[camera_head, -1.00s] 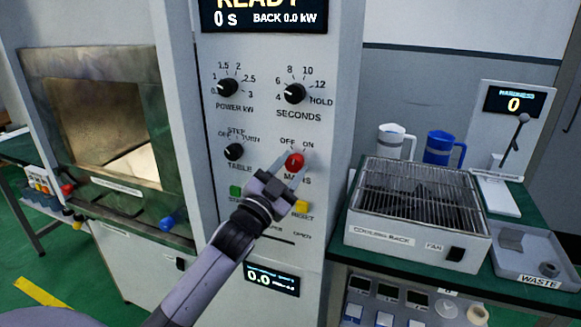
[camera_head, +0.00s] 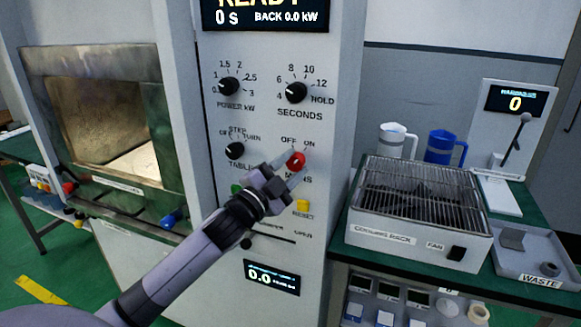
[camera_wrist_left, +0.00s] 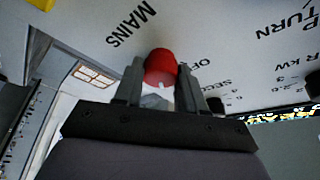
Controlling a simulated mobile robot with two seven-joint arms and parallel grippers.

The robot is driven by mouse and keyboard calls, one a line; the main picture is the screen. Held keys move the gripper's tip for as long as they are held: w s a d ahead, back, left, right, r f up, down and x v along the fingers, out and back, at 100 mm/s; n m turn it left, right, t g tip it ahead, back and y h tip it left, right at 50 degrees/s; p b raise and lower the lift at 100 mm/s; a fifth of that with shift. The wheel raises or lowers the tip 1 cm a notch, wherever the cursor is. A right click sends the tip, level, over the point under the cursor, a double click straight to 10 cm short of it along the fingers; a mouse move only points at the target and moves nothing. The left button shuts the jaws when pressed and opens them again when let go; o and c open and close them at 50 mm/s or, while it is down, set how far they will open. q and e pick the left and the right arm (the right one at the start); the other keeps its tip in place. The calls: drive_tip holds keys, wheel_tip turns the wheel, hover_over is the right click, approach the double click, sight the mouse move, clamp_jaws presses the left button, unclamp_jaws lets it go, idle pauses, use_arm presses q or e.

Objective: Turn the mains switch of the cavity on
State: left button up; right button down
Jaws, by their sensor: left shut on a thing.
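The red mains switch (camera_head: 296,160) is a round knob on the grey front panel (camera_head: 335,60), below the OFF and ON marks and above the word MAINS. My left gripper (camera_head: 294,164) reaches it from below and is shut on it, one finger on each side. In the left wrist view the red knob (camera_wrist_left: 160,67) sits between the two fingertips (camera_wrist_left: 161,75), with MAINS and OFF printed nearby. A small pale mark shows on the knob's edge. Its exact pointing is hard to tell in the head view. My right gripper is not in view.
Black knobs for power (camera_head: 228,87), seconds (camera_head: 296,93) and table (camera_head: 234,150) are on the same panel. A yellow reset button (camera_head: 303,205) lies just below right of my gripper. The cavity (camera_head: 100,125) is at left; a cooling rack (camera_head: 420,215) stands at right.

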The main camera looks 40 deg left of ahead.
sight(292, 166)
use_arm(q)
drive_tip(key=shift+r, duration=0.1)
drive_tip(key=o, duration=1.1)
drive_tip(key=shift+w, duration=0.1)
drive_tip(key=shift+s+f, duration=0.3)
drive_tip(key=shift+s, duration=0.2)
drive_tip(key=b+v, duration=0.1)
drive_tip(key=v, duration=0.3)
drive_tip(key=shift+s+a, duration=0.1)
drive_tip(key=shift+s, duration=0.05)
drive_tip(key=shift+b+v, duration=0.4)
drive_tip(key=shift+v, duration=0.5)
drive_tip(key=shift+r, duration=0.1)
